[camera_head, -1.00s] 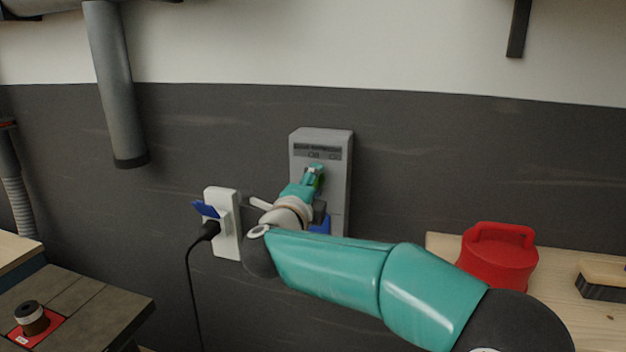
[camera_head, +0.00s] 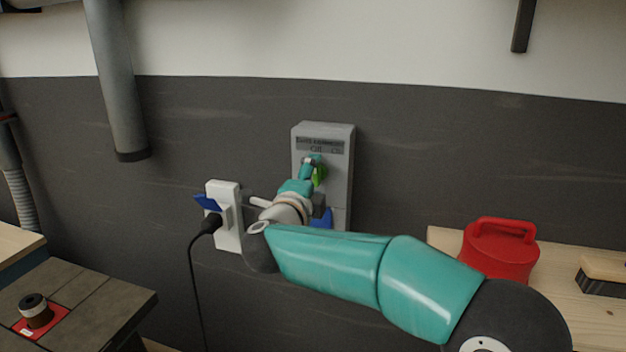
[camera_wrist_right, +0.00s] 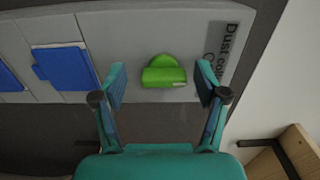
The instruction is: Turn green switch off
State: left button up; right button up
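The green switch (camera_wrist_right: 163,73) is on a grey control box (camera_head: 340,165) fixed to the dark wall. In the head view only part of the green switch (camera_head: 320,175) shows beside my right gripper (camera_head: 312,162). In the right wrist view my right gripper (camera_wrist_right: 160,85) is open, with one finger on each side of the switch and a gap to both. Nothing is held between the fingers. My left gripper is not in view.
A white socket (camera_head: 228,233) with a blue flap and a black plug is left of the box. A red lidded container (camera_head: 500,250) and a brush (camera_head: 604,277) stand on a wooden bench at the right.

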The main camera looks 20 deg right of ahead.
jog(key=shift+d+r, duration=0.1)
jog(key=shift+d, duration=0.05)
jog(key=shift+s, duration=0.15)
jog(key=v, duration=1.1)
jog(key=shift+s+a, duration=0.25)
jog(key=shift+a, duration=0.1)
